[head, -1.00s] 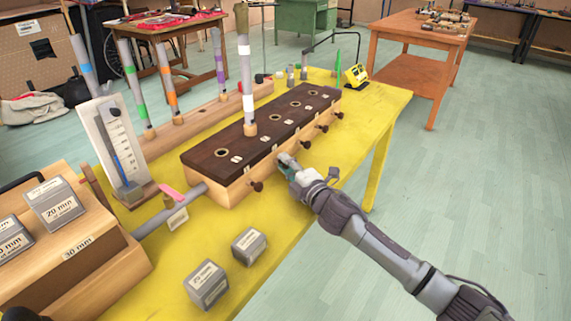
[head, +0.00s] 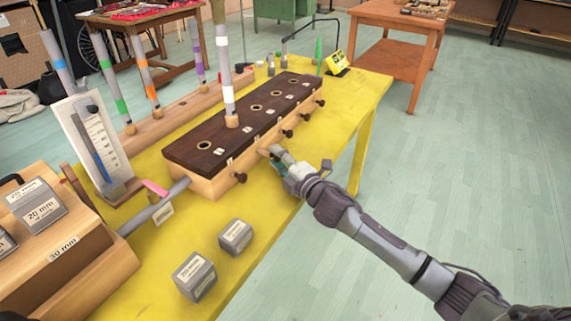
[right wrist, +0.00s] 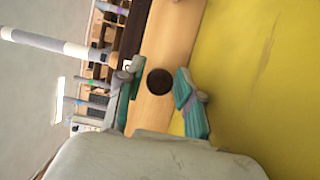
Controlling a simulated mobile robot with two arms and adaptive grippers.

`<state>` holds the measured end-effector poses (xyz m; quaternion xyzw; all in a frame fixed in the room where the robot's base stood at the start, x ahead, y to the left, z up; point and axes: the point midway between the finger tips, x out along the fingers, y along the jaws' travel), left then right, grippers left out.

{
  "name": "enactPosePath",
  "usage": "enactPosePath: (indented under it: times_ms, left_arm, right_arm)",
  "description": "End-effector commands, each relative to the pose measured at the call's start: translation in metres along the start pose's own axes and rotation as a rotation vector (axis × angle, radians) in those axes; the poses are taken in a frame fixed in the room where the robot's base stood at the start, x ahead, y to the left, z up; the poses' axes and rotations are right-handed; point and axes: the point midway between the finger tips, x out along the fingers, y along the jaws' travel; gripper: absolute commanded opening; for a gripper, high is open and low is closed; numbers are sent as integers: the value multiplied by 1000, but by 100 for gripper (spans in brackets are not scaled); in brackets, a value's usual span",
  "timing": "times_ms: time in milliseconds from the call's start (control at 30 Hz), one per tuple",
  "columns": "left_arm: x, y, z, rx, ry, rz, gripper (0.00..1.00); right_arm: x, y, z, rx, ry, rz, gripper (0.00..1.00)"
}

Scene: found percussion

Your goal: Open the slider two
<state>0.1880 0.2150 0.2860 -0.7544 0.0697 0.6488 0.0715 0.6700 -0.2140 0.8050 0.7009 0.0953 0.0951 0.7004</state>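A long wooden box (head: 225,174) with a dark top (head: 190,150) stands on the yellow table, with a row of dark slider knobs along its front. The nearest knob (head: 240,178) shows clear of my gripper. My right gripper (head: 273,154) is at the second knob place, close to the box front, and hides that knob in the head view. In the right wrist view, a dark round knob (right wrist: 159,81) sits between the open fingers of the right gripper (right wrist: 160,98), with gaps seen on both sides. How far that slider is out cannot be told. My left gripper is not in view.
A grey-white tube (head: 225,80) stands upright on the box. Two grey blocks (head: 195,276) lie in front on the yellow table (head: 300,180). A grey bar (head: 160,208) meets the box's near end. Open floor lies right.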

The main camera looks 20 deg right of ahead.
Motion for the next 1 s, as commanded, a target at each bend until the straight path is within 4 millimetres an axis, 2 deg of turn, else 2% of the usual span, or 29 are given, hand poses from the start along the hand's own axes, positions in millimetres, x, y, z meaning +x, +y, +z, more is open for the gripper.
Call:
enactPosePath:
  times_ms: [167, 400, 500, 700, 1000]
  left_arm:
    - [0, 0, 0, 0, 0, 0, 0]
    - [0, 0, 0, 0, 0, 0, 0]
    - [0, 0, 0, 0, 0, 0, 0]
    - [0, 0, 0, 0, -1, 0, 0]
    - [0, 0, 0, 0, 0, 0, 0]
  right_arm:
    - [-27, -2, 0, -1, 0, -4, 36]
    - [-79, -3, 0, -1, 0, -5, 36]
    - [-96, -2, 0, 0, 0, -4, 36]
    - [-114, -1, 0, -1, 0, -2, 36]
    - [-117, -1, 0, -1, 0, -2, 36]
